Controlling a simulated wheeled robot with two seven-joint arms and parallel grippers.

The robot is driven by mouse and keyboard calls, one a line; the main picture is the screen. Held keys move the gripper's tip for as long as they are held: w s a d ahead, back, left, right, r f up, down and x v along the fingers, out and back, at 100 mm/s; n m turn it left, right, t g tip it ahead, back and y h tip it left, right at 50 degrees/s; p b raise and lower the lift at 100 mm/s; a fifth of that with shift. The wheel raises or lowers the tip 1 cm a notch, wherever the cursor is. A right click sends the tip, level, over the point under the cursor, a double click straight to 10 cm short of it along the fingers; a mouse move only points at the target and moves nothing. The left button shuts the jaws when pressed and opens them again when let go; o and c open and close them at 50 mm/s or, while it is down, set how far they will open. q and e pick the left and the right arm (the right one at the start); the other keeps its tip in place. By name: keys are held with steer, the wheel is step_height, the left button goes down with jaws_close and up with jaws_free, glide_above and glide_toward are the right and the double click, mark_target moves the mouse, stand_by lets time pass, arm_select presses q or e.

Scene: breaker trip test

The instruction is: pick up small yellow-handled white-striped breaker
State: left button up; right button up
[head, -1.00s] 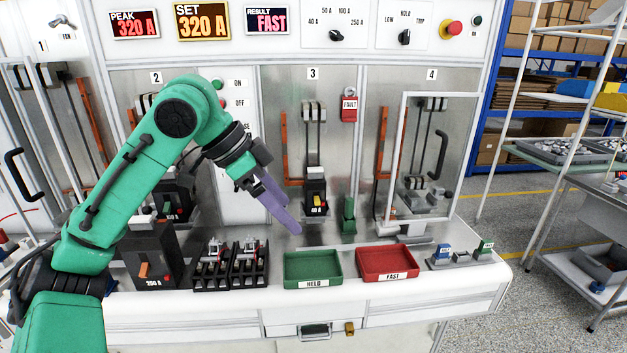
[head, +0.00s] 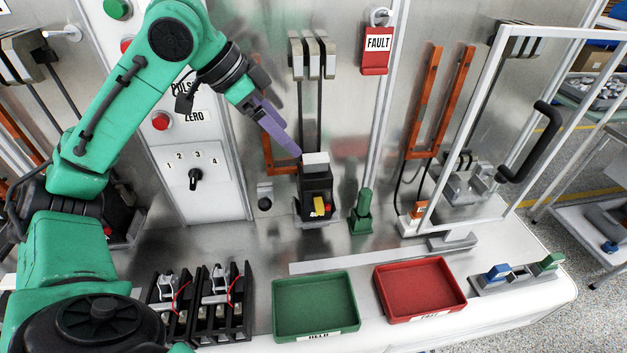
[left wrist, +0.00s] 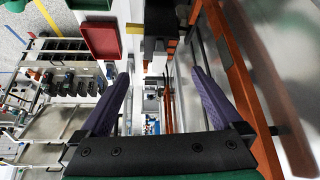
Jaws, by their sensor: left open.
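The small breaker (head: 316,192) is a black block with a yellow handle and a white top. It stands upright against the metal panel, below the grey contacts of its bay. My left gripper (head: 292,146) is open, with its purple fingertip just above and left of the breaker's white top. I cannot tell from this view whether it touches. In the left wrist view, the open fingers (left wrist: 158,92) are spread wide with nothing held between them. A dark block with a yellow part, apparently the breaker (left wrist: 156,48), shows beyond them. My right gripper is not in view.
A green tray (head: 277,309) and a red tray (head: 379,292) lie on the bench in front. A green post (head: 361,212) stands right of the breaker, and a red FAULT tag (head: 376,50) hangs above. Orange bars (head: 425,112) and a white-framed door are further right.

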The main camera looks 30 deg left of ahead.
mark_target(308, 157)
arm_select(q)
steer(key=p+x, duration=0.3)
steer(key=x, duration=0.7)
steer(key=shift+w+d+f, duration=0.1)
steer(key=shift+f, duration=0.2)
steer(key=shift+d+f, duration=0.1)
steer(key=shift+c, duration=1.2)
steer(key=c, duration=1)
jaws_close()
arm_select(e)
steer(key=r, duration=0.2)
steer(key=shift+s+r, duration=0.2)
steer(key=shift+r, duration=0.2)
